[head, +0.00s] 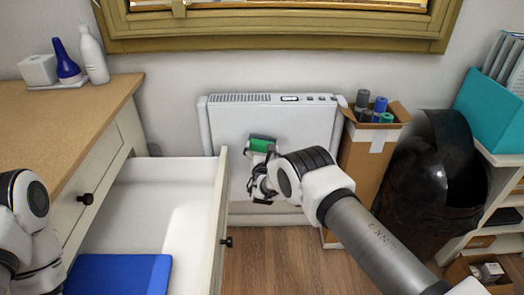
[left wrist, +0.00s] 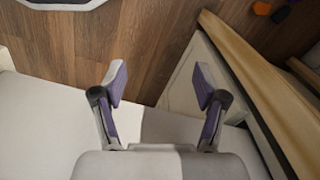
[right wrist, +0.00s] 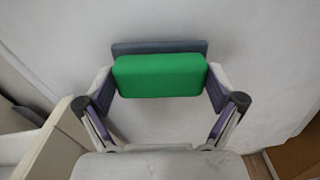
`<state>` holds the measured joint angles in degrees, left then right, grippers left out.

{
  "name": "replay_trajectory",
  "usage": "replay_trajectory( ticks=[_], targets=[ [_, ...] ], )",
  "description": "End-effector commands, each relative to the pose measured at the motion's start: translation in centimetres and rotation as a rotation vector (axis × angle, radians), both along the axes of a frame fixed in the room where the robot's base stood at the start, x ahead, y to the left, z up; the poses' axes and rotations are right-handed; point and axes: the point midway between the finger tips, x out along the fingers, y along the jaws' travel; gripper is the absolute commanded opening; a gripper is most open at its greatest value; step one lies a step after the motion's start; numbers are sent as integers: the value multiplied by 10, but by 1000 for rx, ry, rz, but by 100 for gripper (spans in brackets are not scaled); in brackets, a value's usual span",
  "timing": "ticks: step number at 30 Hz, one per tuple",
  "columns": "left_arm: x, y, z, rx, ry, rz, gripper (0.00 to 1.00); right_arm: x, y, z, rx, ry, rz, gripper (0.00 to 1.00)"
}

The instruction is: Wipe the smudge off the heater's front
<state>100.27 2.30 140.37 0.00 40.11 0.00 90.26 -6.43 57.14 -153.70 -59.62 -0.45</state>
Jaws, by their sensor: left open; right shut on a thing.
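The white heater (head: 222,120) stands against the wall below the window. My right gripper (head: 262,165) is shut on a green sponge (head: 262,144) with a dark grey layer on its far side. In the right wrist view the sponge (right wrist: 160,76) sits between the fingertips, its grey side toward the heater's white front (right wrist: 250,60). I cannot tell for certain whether it touches the front. No smudge can be made out; the gripper and sponge hide part of the front. My left gripper (left wrist: 160,85) is open and empty, above pale surfaces and the wood floor.
An open white drawer (head: 222,205) with a blue item (head: 118,275) inside juts out left of the heater. A cardboard box (head: 362,160) of rolls and a black bin (head: 425,190) stand to the right. Bottles (head: 92,55) stand on the wooden counter (head: 60,108).

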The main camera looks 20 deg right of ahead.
Motion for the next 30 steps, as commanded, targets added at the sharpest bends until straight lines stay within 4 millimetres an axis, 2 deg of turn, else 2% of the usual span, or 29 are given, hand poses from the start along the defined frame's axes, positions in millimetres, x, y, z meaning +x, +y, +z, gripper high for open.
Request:
replay_trajectory(
  ticks=[23,30],
  targets=[
    [0,0,-13,0,0,0,72,9,-4,1,1,0,0,60],
    [0,0,-4,0,0,0,72,2,-24,2,0,1,-2,60]
  ],
)
